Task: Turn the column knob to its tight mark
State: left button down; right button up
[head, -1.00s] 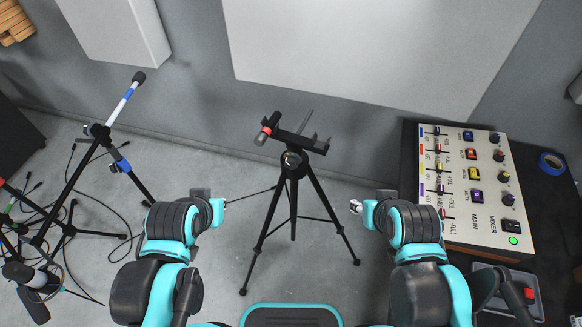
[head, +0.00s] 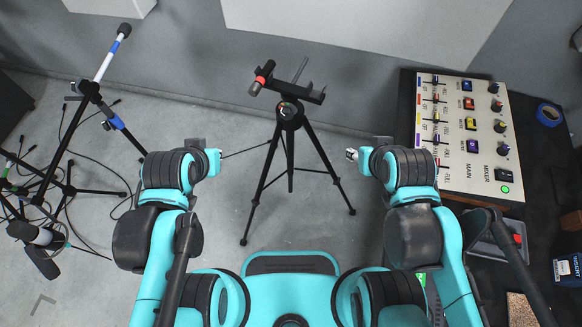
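A black tripod (head: 292,155) stands on the grey floor in the middle of the head view, legs spread. A round dark part with a small red and white mark, perhaps the column knob (head: 288,109), sits just below its top plate; the tight mark is too small to make out. A red-banded handle (head: 261,78) sticks out at the upper left of the tripod. My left gripper (head: 215,162) is left of the tripod, apart from it. My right gripper (head: 352,154) is right of the tripod, also apart. Their fingers are mostly hidden or too small to read.
A mixer panel (head: 463,130) with sliders and knobs lies on a dark table at the right, beside a blue tape roll (head: 549,114). Microphone stands (head: 92,92) and loose cables fill the left. Open floor surrounds the tripod legs.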

aim_at(286, 114)
jog(key=j+z, duration=0.25)
jog(key=j, duration=0.2)
jog(key=k+j+z, duration=0.1)
jog(key=j+z, duration=0.2)
jog(key=j, duration=0.15)
jog(key=k+j+z, duration=0.25)
jog(key=j, duration=0.15)
jog(key=j+z, duration=0.3)
jog(key=j, duration=0.15)
jog(key=k, duration=0.05)
